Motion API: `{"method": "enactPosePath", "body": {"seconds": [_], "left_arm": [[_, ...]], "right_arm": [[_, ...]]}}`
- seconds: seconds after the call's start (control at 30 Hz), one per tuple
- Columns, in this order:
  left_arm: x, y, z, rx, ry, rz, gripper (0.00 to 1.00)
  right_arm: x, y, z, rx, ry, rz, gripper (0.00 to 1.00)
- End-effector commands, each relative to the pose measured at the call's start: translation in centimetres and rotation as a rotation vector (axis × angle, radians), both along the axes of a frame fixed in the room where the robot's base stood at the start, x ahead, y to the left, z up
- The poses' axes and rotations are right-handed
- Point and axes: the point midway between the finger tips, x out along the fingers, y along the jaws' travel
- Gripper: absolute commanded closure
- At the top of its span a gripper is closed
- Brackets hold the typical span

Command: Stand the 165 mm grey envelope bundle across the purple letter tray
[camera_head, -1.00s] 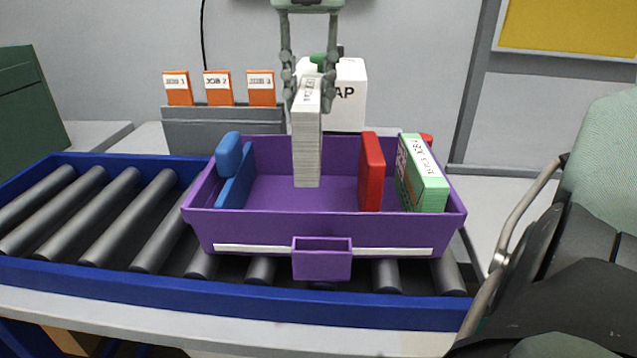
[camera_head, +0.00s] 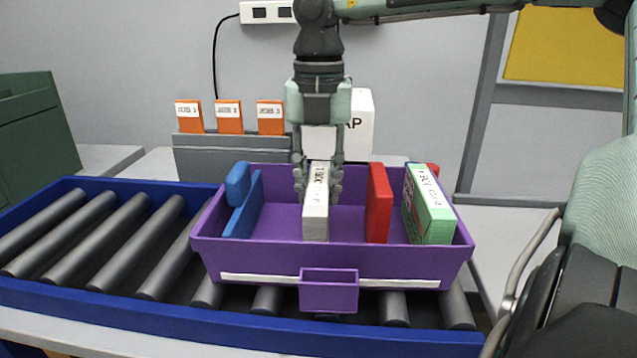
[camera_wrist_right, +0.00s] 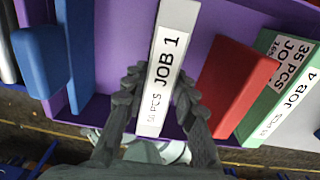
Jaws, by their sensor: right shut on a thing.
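The grey envelope bundle (camera_head: 316,212) stands upright in the purple letter tray (camera_head: 335,262), between the blue pieces on the left and the red block. Its top label reads JOB 1 in the right wrist view (camera_wrist_right: 164,70). My right gripper (camera_head: 317,190) points down from above and is shut on the bundle, a finger on each side. In the right wrist view its fingers (camera_wrist_right: 158,105) flank the bundle. The bundle's bottom is low in the tray; whether it touches the floor I cannot tell. My left gripper is not in view.
Blue pieces (camera_head: 243,205) stand at the tray's left end. A red block (camera_head: 378,203) and a green labelled bundle (camera_head: 430,208) stand on the right. The tray sits on a roller conveyor (camera_head: 130,245). A grey rack (camera_head: 225,155) with orange cards stands behind.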

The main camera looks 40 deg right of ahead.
Motion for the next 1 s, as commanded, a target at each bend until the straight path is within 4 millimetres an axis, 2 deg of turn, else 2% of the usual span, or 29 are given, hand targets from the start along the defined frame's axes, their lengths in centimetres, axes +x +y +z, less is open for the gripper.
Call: {"method": "enactPosePath", "body": {"seconds": [0.03, 0.07, 0.23, 0.53, 0.63, 0.77, 1.0], "left_arm": [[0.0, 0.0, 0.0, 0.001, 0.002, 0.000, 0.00], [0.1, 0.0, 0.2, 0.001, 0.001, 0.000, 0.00], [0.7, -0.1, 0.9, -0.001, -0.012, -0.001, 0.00], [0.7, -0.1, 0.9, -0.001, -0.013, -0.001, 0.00], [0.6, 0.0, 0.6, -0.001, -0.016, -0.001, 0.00], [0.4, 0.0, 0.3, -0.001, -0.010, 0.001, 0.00], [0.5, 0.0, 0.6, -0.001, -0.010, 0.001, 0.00]], "right_arm": [[0.0, 0.0, -0.1, -0.001, -0.001, 0.000, 1.00], [0.0, 0.0, -0.1, 0.000, 0.000, 0.000, 0.72], [0.0, 0.0, -0.1, 0.000, 0.000, 0.000, 0.52], [0.0, 0.0, 0.0, 0.000, 0.000, 0.000, 0.52], [0.1, 0.0, 0.6, -0.002, -0.003, 0.000, 0.52], [0.1, -0.1, 2.9, -0.003, -0.005, -0.002, 0.52], [0.1, -0.1, 8.2, -0.002, -0.003, -0.002, 0.52]]}}
